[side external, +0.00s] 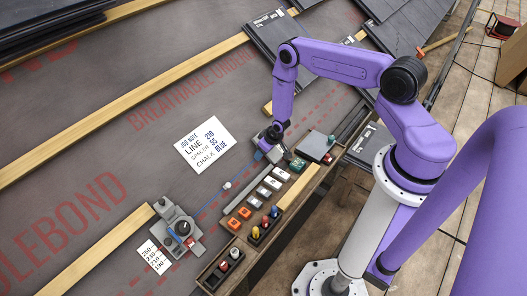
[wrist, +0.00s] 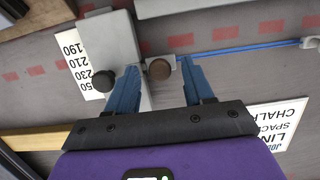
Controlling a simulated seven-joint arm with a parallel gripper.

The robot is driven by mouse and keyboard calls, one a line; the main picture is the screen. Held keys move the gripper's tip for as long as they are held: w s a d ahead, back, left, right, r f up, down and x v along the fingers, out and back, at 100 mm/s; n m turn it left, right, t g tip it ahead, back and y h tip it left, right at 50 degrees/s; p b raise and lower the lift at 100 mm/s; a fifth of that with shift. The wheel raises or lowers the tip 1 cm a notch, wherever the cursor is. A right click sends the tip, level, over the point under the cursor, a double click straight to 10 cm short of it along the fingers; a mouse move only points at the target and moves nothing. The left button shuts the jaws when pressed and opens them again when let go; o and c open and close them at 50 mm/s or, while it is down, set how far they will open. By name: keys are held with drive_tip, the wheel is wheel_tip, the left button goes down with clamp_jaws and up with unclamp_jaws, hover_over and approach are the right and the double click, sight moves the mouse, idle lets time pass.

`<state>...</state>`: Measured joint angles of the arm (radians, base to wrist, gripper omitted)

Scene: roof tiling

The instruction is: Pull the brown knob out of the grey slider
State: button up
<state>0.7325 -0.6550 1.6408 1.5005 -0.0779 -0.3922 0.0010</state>
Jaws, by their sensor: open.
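The brown knob (wrist: 159,69) shows in the wrist view at the right edge of the grey slider (wrist: 113,38). A dark knob (wrist: 104,80) is on the slider's left side. In the side view the slider assembly (side external: 167,211) lies at the lower left. My gripper (wrist: 158,66) is open, with two blue fingers and nothing held. In the wrist view, the brown knob appears between the fingertips, but I cannot tell the depth gap. In the side view my gripper (side external: 261,154) appears up and right of the slider, apart from it.
A numbered card (wrist: 73,47) lies beside the slider. A blue line (wrist: 245,47) runs right from it. A job note (side external: 204,144) lies above the line. A tray (side external: 215,278) with several small coloured parts runs along the near edge. A wooden batten (side external: 95,252) lies left of the slider.

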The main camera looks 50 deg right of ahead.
clamp_jaws()
drive_tip(key=shift+a, duration=2.3)
unclamp_jaws()
drive_tip(key=shift+r, duration=0.1)
drive_tip(key=v, duration=1.7)
drive_tip(key=shift+s, duration=0.15)
drive_tip(key=shift+r, duration=0.1)
